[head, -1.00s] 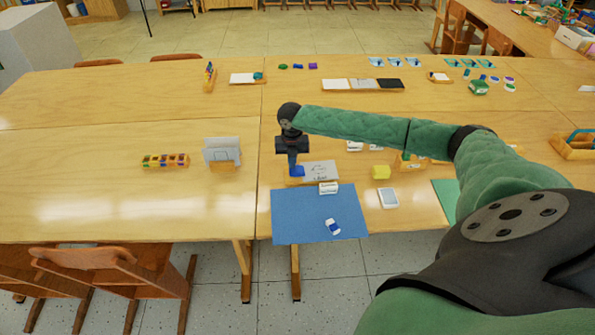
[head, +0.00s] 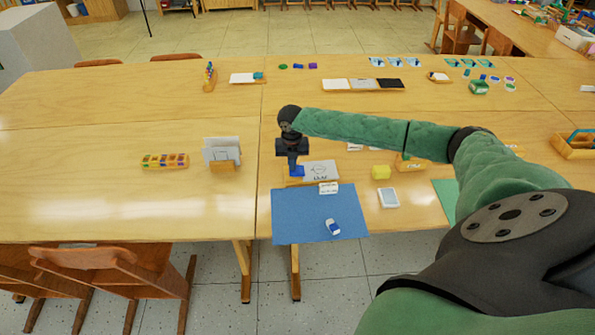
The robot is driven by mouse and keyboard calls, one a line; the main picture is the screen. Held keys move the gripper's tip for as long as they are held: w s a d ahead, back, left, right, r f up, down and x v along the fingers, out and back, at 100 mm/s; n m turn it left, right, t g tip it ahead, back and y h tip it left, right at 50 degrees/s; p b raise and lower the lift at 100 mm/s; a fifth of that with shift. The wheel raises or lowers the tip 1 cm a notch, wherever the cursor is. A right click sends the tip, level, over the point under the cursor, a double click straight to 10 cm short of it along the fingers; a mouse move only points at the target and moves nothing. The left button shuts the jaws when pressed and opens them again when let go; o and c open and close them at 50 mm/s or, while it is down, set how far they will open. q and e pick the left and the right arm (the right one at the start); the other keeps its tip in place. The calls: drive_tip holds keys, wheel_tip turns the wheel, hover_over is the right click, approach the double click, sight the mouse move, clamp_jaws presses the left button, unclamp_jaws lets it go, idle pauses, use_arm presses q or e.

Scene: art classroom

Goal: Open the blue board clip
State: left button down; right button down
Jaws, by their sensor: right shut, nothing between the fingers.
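The blue board clip (head: 297,171) is at the left edge of a small white board (head: 321,171) with a drawing on it, just behind the blue mat. My right gripper (head: 293,163) points down right over the clip, its fingertips at or just above it. It is shut with nothing between its fingers. Whether the fingertips touch the clip cannot be made out. The clip is small and partly covered by the gripper, and its lever position is too small to tell. My left gripper is not in view.
A blue mat (head: 306,226) lies in front, with a white card (head: 329,188) and a blue-and-white eraser (head: 333,227) on it. A card holder (head: 222,155) stands left.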

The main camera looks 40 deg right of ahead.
drive_tip(key=shift+f, duration=0.45)
idle(0.4)
drive_tip(key=shift+r+p, duration=2.9)
drive_tip(key=shift+r, duration=0.65)
